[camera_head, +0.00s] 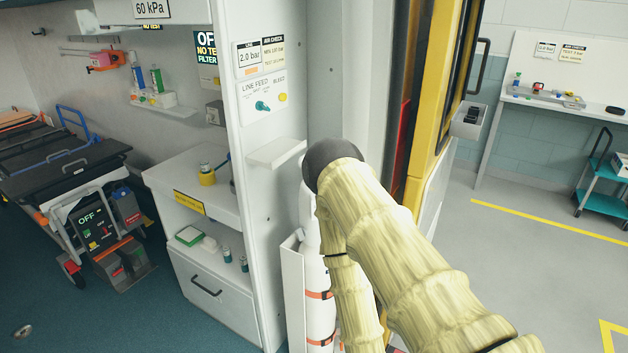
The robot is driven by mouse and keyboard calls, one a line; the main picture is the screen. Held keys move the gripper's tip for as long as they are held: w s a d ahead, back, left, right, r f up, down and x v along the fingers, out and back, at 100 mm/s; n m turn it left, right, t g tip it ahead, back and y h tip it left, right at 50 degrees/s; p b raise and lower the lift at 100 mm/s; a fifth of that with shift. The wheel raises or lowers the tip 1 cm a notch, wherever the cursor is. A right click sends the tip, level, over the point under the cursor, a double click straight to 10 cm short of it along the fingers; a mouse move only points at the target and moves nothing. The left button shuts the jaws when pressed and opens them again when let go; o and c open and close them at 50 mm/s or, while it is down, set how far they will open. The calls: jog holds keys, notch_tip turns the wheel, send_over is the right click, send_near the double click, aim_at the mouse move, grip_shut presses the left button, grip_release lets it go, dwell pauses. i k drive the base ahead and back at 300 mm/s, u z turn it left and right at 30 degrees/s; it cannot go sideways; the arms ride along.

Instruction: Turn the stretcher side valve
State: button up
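The stretcher (75,165) stands at the left, with a blue rail and a dark unit marked OFF (92,222) at its near end. No valve is labelled as the stretcher's. A small teal valve handle (263,106) sits on a white panel marked LINE FEED (263,93), on the end wall of the cabinet, with a yellow knob (283,97) beside it. My arm, in a pale yellow sleeve, fills the lower middle, with a dark rounded joint near the cabinet. My gripper is not visible, so its distance from the valve cannot be told.
A white gas cylinder (319,290) stands in a holder below a small shelf (276,152), partly behind my arm. A yellow door frame (428,110) rises right of my arm. Open grey floor (530,240) lies right, before a workbench (565,105) and teal cart (604,200).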

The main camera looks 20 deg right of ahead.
aim_at(301, 233)
jog(key=z, duration=0.8)
jog(key=k, duration=0.5)
jog(key=u, duration=1.95)
jog(key=i, duration=1)
jog(key=z, duration=2.3)
